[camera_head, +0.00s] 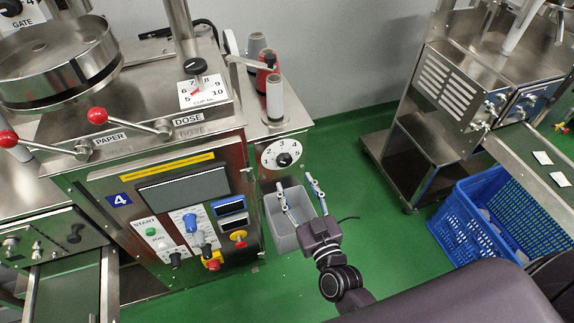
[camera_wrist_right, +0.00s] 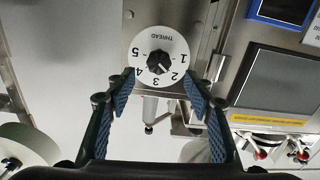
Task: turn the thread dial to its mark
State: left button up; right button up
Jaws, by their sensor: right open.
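The thread dial (camera_head: 267,158) is a white disc with a black knob on the steel side box of machine 4. In the right wrist view the dial (camera_wrist_right: 143,43) is upside down, with THREAD and the numbers 1 to 5. Its black knob (camera_wrist_right: 158,62) seems to point toward the side of 2 and 3; a separate target mark cannot be made out. My right gripper (camera_head: 296,184) is open and empty, just below and in front of the dial. In the wrist view its blue-padded fingers (camera_wrist_right: 158,80) are spread on either side of the knob, apart from it. My left gripper is not in view.
A grey bin (camera_head: 286,240) stands on the floor beneath the right gripper. Machine 4's panel (camera_head: 160,215) with buttons and knobs is left of it. A thread spool (camera_head: 274,100) stands above the dial. A blue crate (camera_head: 470,235) is at right; green floor lies between.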

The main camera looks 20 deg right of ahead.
aim_at(286, 163)
jog(key=shift+w+p, duration=0.5)
jog(key=shift+w, duration=3.35)
jog(key=c, duration=1.2)
